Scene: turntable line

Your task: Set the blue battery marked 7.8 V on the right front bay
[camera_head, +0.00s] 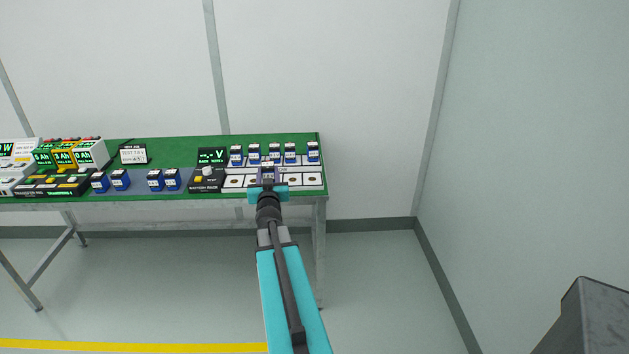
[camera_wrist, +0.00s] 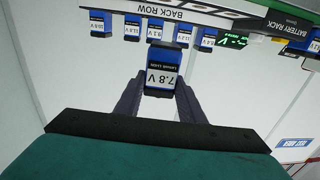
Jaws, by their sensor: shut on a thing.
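My gripper (camera_head: 267,186) is shut on the blue battery marked 7.8 V (camera_wrist: 163,72), its white label facing the wrist camera. In the wrist view the two dark fingers (camera_wrist: 161,92) hold it from both sides. In the head view the gripper hangs over the front row of the battery rack, hiding part of it and most of the held battery. The front row has white bays with dark spots; the rightmost front bay (camera_head: 313,180) is empty, to the right of my gripper. Whether the battery touches the rack cannot be told.
Several blue batteries stand in the back row (camera_head: 313,154), also visible in the wrist view (camera_wrist: 97,24). A control unit with a green display (camera_head: 212,157) stands left of the bays. More batteries (camera_head: 120,180), a test tray sign (camera_head: 133,154) and chargers (camera_head: 65,158) lie further left.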

